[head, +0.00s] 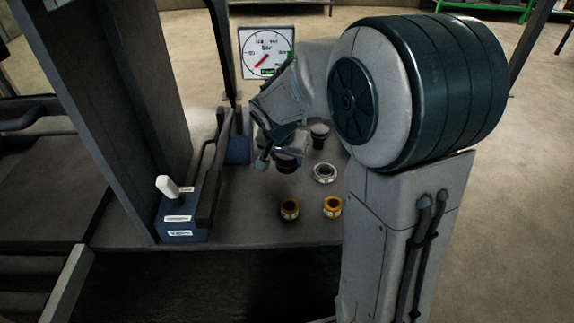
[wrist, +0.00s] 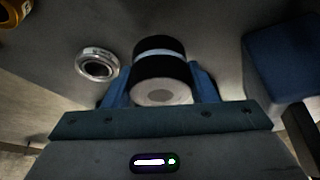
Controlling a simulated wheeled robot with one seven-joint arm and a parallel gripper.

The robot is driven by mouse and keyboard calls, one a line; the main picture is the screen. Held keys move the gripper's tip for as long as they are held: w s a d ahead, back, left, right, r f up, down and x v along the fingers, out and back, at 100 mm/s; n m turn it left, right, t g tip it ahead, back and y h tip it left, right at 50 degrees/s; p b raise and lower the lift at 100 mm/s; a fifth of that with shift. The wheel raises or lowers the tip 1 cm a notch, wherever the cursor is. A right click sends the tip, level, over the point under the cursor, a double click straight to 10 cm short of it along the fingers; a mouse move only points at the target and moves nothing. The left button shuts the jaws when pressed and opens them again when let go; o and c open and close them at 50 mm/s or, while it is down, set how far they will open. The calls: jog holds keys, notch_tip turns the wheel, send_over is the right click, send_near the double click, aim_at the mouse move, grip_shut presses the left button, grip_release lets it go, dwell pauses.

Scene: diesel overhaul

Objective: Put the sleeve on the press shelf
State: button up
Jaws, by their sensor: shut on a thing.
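My gripper (head: 274,152) is over the grey shelf (head: 255,222), pointing down. Its blue fingers also show in the wrist view (wrist: 160,82), shut on the two sides of a dark cylinder (wrist: 159,68). This cylinder has a pale band and a round grey end face towards the wrist. In the head view the held cylinder (head: 287,163) hangs at the fingertips, low over the shelf; I cannot tell whether it touches. A silver ring (head: 324,173) stands to its right, apart from it. No label shows which piece is the sleeve.
Another dark cylinder (head: 319,132) stands behind the silver ring. A blue block with a white-handled lever (head: 179,212) is at the left. A dial gauge (head: 267,53) rises behind. A dark upright (head: 105,95) bounds the left.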

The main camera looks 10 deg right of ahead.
aim_at(287, 177)
jog(key=shift+f, duration=1.7)
jog(key=shift+f+b, duration=0.15)
jog(key=shift+b, duration=0.2)
jog(key=o, duration=1.2)
jog(key=shift+r+p, duration=0.25)
jog(key=shift+p, duration=0.05)
jog(key=p+v, duration=0.1)
jog(key=v, duration=0.9)
jog(key=shift+s+a+r, duration=0.1)
jog(key=shift+s+r, duration=0.05)
jog(key=shift+r, duration=0.2)
jog(key=s+n+y, duration=0.1)
jog(key=s+n, duration=0.1)
jog(key=s, duration=0.4)
jog(key=s+d+f+n+g+y, duration=0.1)
jog(key=s+n, duration=0.1)
jog(key=s, duration=0.4)
jog(key=s+d+f+n, duration=0.1)
jog(key=s+n, duration=0.1)
jog(key=s, duration=0.4)
jog(key=shift+n+g+y, duration=0.3)
jog(key=shift+n+y, duration=0.1)
